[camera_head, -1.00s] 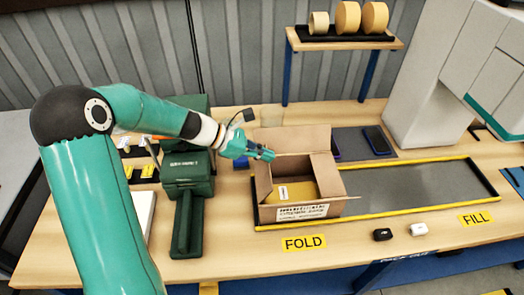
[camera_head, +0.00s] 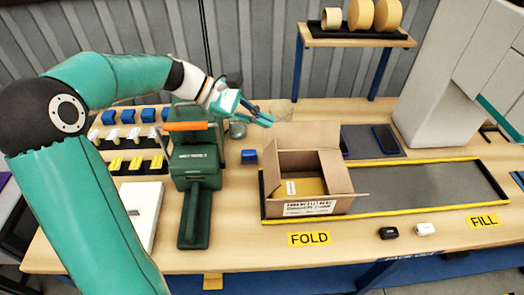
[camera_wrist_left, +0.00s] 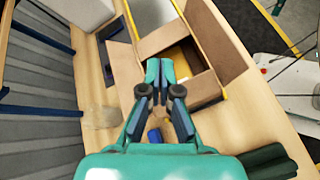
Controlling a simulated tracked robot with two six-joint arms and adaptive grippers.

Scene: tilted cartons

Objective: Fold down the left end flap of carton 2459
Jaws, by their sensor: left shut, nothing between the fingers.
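A brown open carton (camera_head: 345,185) stands on the left part of the grey packing strip, with a yellow item (camera_head: 310,187) inside. Its printed label is too small for me to read the number. The back flap (camera_head: 300,135) stands up. The left end flap (camera_head: 271,168) appears raised at the carton's left side. The carton also shows at the upper right of the left wrist view (camera_wrist_left: 222,40). My left gripper (camera_head: 268,119) is shut and empty, in the air behind and left of the carton, apart from it. My right gripper is out of view.
A shelf with tape rolls (camera_head: 360,40) stands behind. A dark tablet (camera_head: 384,138) lies behind the strip. The strip right of the carton (camera_head: 430,185) is clear.

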